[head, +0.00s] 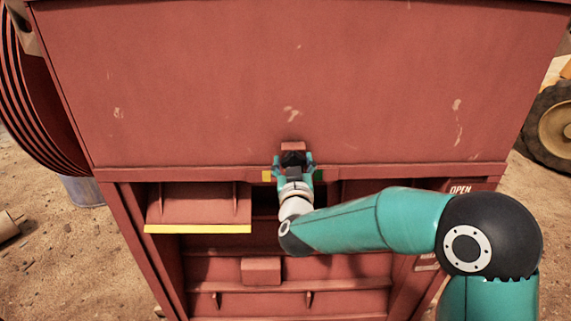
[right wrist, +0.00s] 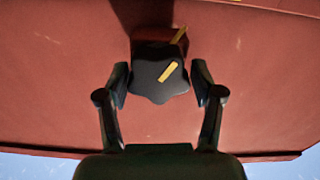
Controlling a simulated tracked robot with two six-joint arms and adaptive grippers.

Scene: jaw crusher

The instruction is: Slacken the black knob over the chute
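The black knob (right wrist: 150,84) is lobed and has a yellow bar on its face, slanting up to the right in the right wrist view. It also shows, partly covered, on the red crusher front in the head view (head: 293,158). My right gripper (head: 294,164) reaches it from the front. In the right wrist view my right gripper (right wrist: 160,86) has one finger on each side of the knob, spread apart, with what look like narrow gaps to it. The chute opening (head: 265,198) lies below, partly hidden by my right arm. My left gripper is not in view.
A yellow mark (head: 267,176) and a green mark (head: 319,176) flank the knob. A red flap with a yellow edge (head: 198,229) juts out at the lower left. An "OPEN" label (head: 460,190) is on the right. Red ledges lie below.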

